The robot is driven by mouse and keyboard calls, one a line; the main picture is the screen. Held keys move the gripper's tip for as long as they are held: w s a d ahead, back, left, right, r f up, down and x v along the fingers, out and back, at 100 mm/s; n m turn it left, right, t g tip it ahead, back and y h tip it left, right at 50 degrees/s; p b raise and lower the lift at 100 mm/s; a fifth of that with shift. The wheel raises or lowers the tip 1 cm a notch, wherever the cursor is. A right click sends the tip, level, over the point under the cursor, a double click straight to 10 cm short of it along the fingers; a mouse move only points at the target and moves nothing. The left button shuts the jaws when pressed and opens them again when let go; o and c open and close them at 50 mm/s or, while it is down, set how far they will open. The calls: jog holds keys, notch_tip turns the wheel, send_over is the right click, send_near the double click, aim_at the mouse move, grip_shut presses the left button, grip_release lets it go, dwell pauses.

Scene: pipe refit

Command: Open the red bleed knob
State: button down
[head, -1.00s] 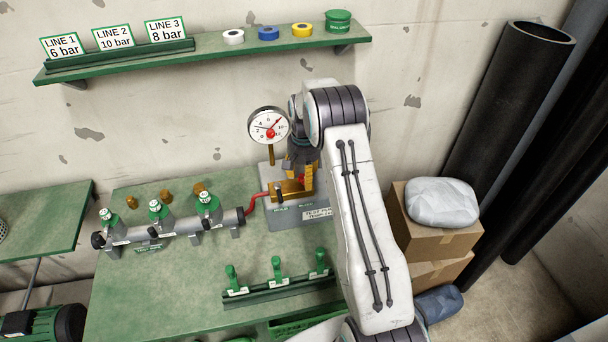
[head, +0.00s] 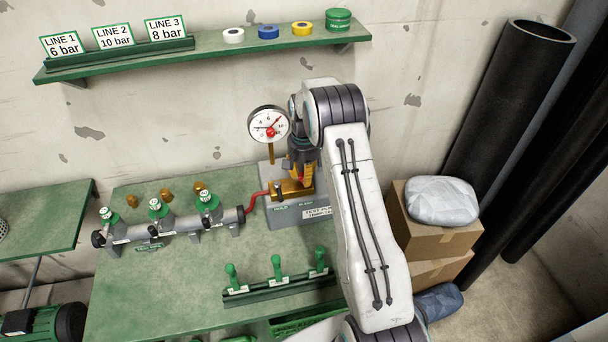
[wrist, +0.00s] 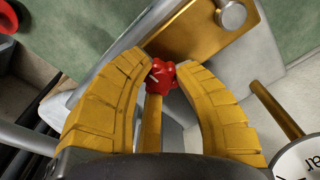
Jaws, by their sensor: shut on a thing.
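The red bleed knob (wrist: 166,76) sits between the tips of the two yellow fingers of my gripper (wrist: 172,72) in the wrist view. The fingers are shut on it from both sides. In the head view my gripper (head: 301,172) points down at the brass block of the test pump (head: 290,190), and the arm partly hides this spot. The round pressure gauge (head: 269,123) stands on a brass stem beside my gripper, with dark and red pointers on a white face.
A pipe manifold (head: 180,228) with several green valves lies on the green bench left of the pump, joined to it by a red hose (head: 252,203). A rack of green handles (head: 280,285) stands in front. Cardboard boxes (head: 430,240) are at right. The bench middle is clear.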

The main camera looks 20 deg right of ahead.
jog(key=shift+f+n+b, duration=0.15)
jog(key=shift+n+b, duration=0.45)
jog(key=shift+b, duration=0.2)
jog(key=shift+n, duration=0.5)
jog(key=c, duration=1)
grip_release()
jog(key=shift+r, duration=0.2)
notch_tip(320, 180, up, 12)
jog(key=shift+f, duration=0.1)
